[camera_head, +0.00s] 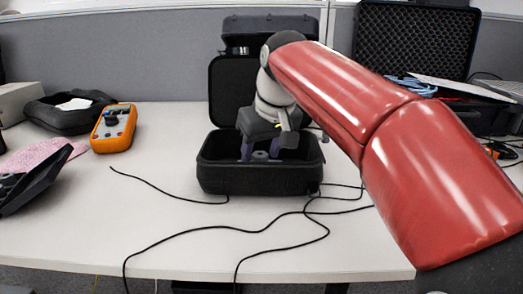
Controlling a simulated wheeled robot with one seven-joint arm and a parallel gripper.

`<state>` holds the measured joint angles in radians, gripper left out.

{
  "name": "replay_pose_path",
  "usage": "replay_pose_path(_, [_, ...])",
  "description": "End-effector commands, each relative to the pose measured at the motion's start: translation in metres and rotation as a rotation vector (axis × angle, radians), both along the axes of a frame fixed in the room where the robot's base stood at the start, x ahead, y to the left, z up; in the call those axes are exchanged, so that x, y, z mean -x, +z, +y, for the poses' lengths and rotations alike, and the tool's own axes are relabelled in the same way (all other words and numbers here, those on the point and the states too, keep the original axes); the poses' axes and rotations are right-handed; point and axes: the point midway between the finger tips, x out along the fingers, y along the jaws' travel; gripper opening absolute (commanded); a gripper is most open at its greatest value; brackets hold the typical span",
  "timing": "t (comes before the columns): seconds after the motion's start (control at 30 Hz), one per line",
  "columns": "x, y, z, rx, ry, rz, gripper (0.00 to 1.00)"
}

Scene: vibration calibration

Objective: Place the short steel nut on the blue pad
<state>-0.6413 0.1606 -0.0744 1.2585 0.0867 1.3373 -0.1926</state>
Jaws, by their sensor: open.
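My gripper (261,151) points down into the open black case (258,183) in the middle of the table. Its two purplish fingers are apart, one on each side of a small grey round thing (261,157) inside the case. This may be the short steel nut, but it is too small to be sure. I cannot tell whether the fingers touch it. The case's front wall and my gripper hide much of the inside. I cannot make out a blue pad.
Black cables (222,231) run over the white table (75,238) in front of the case. An orange meter (113,130) and a black pouch (70,106) lie at the left. A foam-lined open case (415,42) stands at the back right. The left front of the table is mostly free.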

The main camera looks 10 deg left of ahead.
Motion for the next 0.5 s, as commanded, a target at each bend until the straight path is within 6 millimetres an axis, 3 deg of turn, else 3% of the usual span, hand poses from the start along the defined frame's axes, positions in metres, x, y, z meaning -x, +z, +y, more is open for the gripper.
replay_pose_path(0.5, [0.027,0.093,-0.026,-0.002,-0.001,-0.001,0.50])
